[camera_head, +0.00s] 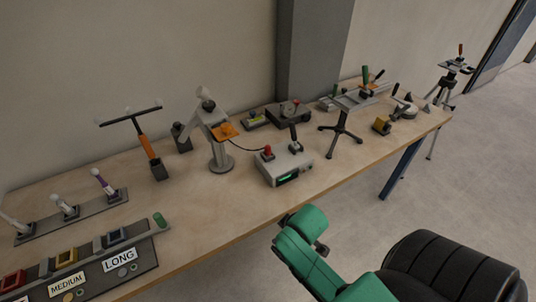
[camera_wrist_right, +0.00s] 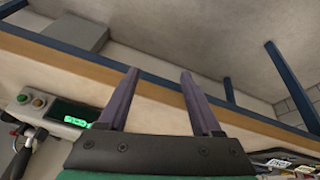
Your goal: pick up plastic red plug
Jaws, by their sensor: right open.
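A small red plug-like piece (camera_head: 268,150) stands on the left part of a grey control box (camera_head: 289,172) near the table's middle; I cannot tell for sure that it is the plastic red plug. The box's lit green display and buttons show at the left of the right wrist view (camera_wrist_right: 52,108). My right gripper (camera_wrist_right: 159,72) is open, with nothing between its two purple-grey fingers. It is by the table's front edge, apart from the box. In the head view my green right arm mostly hides it. My left gripper is not in view.
A grey stand with an orange plate (camera_head: 220,150) is left of the box, and a black tripod stand (camera_head: 341,135) is right. A sorting panel labelled MEDIUM and LONG (camera_head: 115,265) lies front left. The table (camera_head: 200,205) is bare in front of the stand.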

